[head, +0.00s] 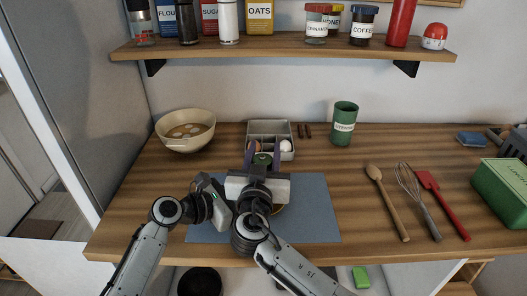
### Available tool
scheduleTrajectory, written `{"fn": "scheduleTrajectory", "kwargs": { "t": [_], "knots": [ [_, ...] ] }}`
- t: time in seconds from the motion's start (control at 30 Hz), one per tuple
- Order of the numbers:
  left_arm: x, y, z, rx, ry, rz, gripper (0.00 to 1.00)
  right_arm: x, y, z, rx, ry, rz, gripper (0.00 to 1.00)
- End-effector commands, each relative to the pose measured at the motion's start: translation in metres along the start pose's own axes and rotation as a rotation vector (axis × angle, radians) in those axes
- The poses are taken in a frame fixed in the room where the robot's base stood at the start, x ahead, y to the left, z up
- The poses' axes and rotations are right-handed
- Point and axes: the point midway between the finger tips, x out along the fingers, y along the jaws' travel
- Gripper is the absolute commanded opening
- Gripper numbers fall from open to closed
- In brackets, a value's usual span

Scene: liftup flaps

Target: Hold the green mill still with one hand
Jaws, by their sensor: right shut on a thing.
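The green mill (263,158) shows only as a small green top between the purple fingers of my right gripper (262,154). My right gripper is shut on it, just in front of the grey tray, above the back edge of the blue-grey mat. The lower part of the mill is hidden behind the gripper body. My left gripper (212,190) is just left of the right one, over the left part of the mat. Its fingers are seen edge-on and partly hidden, so I cannot tell whether it is open.
A grey tray (270,126) with eggs stands behind the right gripper. A beige bowl (186,146) is back left, a green canister (344,123) back right. The mat (318,215) is partly covered by my arms. A wooden spoon (387,201), whisk (418,200) and red spatula (443,203) lie right.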

Motion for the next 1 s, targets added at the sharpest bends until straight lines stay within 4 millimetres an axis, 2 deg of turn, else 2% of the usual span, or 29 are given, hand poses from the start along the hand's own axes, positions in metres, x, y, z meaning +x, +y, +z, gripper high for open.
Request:
{"fn": "scheduleTrajectory", "kwargs": {
  "t": [0.23,0.6,0.63,0.73,1.0],
  "knots": [
    [0.0000,-0.0006,0.0005,0.000,-0.001,-0.002,0.19,-0.0005,0.0063,0.0005,0.001,-0.004,0.178,0.15],
    [0.0001,-0.0006,0.0007,0.000,-0.001,-0.002,0.19,-0.0014,0.0085,0.0005,-0.002,-0.001,0.211,0.15],
    [0.0001,-0.0005,0.0007,0.000,-0.001,-0.002,0.19,-0.0015,0.0085,0.0005,-0.001,-0.001,0.210,0.39],
    [0.0001,-0.0005,0.0007,0.000,-0.001,-0.002,0.19,-0.0015,0.0084,0.0005,-0.001,-0.001,0.210,0.55],
    [0.0001,-0.0004,0.0007,0.000,-0.001,-0.001,0.19,-0.0014,0.0084,0.0002,-0.001,-0.001,0.210,0.56]
  ]
}}
